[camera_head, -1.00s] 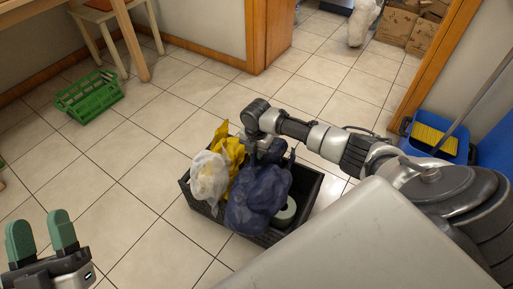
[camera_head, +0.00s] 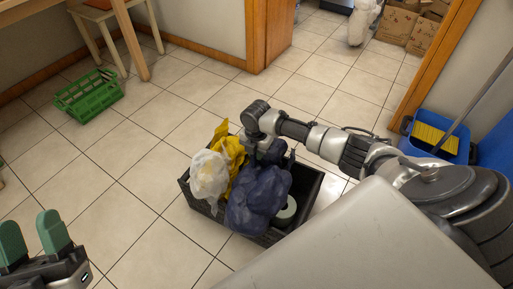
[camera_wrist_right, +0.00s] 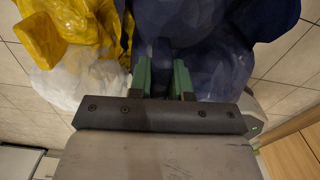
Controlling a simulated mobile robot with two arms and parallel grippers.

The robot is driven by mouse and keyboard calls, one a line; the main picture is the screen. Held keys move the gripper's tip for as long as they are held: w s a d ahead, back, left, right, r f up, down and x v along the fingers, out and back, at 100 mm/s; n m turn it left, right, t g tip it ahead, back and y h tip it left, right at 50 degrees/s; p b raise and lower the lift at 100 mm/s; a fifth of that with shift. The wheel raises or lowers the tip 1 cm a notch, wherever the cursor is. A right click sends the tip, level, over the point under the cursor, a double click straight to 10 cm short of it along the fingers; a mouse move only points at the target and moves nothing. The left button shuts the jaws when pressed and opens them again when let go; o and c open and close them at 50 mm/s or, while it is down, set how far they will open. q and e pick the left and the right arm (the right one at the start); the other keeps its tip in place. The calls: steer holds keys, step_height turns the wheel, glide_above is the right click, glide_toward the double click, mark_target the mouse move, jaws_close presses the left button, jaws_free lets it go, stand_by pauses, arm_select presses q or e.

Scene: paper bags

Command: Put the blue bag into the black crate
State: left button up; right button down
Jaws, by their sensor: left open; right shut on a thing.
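The blue bag (camera_head: 258,197) is a dark, crumpled bag in the black crate (camera_head: 312,200), filling its middle and covering part of its front rim. My right gripper (camera_head: 270,150) is at the top of the blue bag. In the right wrist view the green fingers of my right gripper (camera_wrist_right: 164,78) are against the blue bag (camera_wrist_right: 205,50), shut on its material. The bag's underside is hidden, so I cannot tell whether it rests on the crate floor. My left gripper (camera_head: 34,240) is open and empty at the lower left, far from the crate.
A white bag (camera_head: 208,177) and a yellow bag (camera_head: 232,150) are at the crate's left end. A round greenish item (camera_head: 286,211) is in its right part. A green crate (camera_head: 88,95) stands at upper left. A blue bin (camera_head: 436,140) is at right. Floor left of the crate is clear.

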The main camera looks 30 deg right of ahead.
arm_select(q)
steer(key=shift+s+r, duration=0.15)
arm_select(e)
steer(key=shift+f, duration=0.1)
steer(key=c, duration=1)
jaws_free()
steer(key=shift+o, duration=0.2)
step_height(320, 180, up, 6)
steer(key=shift+f+p, duration=0.25)
steer(key=shift+p, duration=0.95)
step_height(320, 180, up, 5)
steer(key=shift+f+p, duration=0.15)
steer(key=shift+p, duration=0.7)
arm_select(q)
step_height(320, 180, down, 12)
steer(key=w+a+g+y, duration=0.1)
steer(key=g+y, duration=0.3)
steer(key=g, duration=0.7)
steer(key=shift+w+a, duration=0.35)
steer(key=shift+w, duration=0.25)
arm_select(e)
steer(key=shift+r, duration=0.3)
